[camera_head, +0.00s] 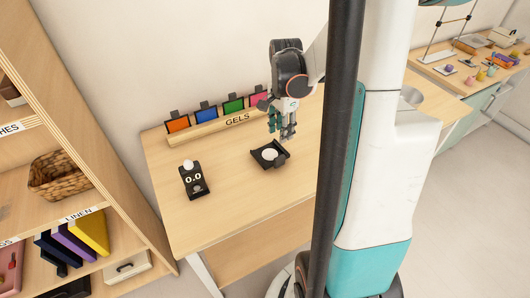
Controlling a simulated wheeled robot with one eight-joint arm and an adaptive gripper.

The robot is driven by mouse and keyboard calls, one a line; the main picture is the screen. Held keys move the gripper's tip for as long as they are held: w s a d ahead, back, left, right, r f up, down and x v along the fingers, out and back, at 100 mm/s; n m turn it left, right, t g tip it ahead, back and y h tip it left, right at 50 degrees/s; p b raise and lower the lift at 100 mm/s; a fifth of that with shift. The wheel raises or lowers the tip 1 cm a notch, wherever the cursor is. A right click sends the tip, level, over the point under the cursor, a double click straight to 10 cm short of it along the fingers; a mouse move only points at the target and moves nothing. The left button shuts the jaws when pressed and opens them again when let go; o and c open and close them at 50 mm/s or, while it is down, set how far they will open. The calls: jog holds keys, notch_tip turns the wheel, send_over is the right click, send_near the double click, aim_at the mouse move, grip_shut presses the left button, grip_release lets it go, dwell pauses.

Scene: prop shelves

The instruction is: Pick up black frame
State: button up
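A black square, frame-like piece (283,160) lies on the wooden table, with a round white thing (269,155) inside its edges. My gripper (281,135) points down just above the far side of this piece. Its fingers are apart with a gap between them, and nothing shows in the gap. Whether a fingertip touches the piece cannot be told. Several black-framed colour gels, orange (177,124), blue (206,114), green (233,105) and pink (258,99), stand in a wooden rack (212,129) marked GELS. My arm partly hides the rack's right end.
A black block with a face (194,181) and a white knob on top stands on the table's left (228,205). A shelf with a wicker basket (58,176) is at left. My column hides the table's right part. The table's front middle is clear.

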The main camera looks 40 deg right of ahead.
aim_at(280, 157)
notch_tip(280, 157, down, 8)
jog(key=b, duration=0.2)
jog(key=shift+b, duration=0.35)
notch_tip(280, 157, down, 5)
jog(key=b, duration=0.2)
jog(key=shift+s+f+b, duration=0.15)
jog(key=shift+b, duration=0.25)
grip_shut()
